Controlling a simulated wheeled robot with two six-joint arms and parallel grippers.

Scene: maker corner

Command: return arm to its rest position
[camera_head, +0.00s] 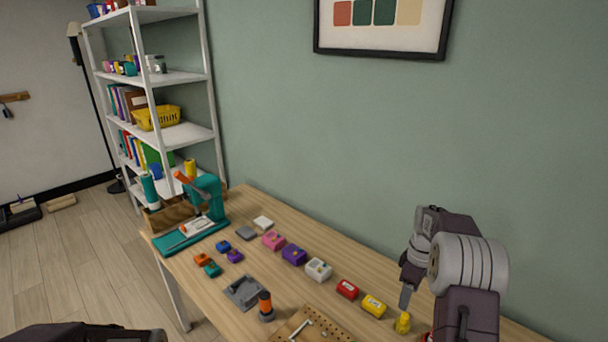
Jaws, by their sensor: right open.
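My right arm comes in at the right of the head view, over the right part of the wooden table. Its gripper (405,299) points down and is open. A small yellow piece (403,323) stands just below the fingertips; I cannot tell whether they touch it. Nothing shows held between the fingers. Part of my left arm shows at the bottom left edge, and its gripper is out of the picture.
The wooden table (217,298) stands against the green wall. A yellow block (373,306) and a red block (347,289) lie left of the gripper.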

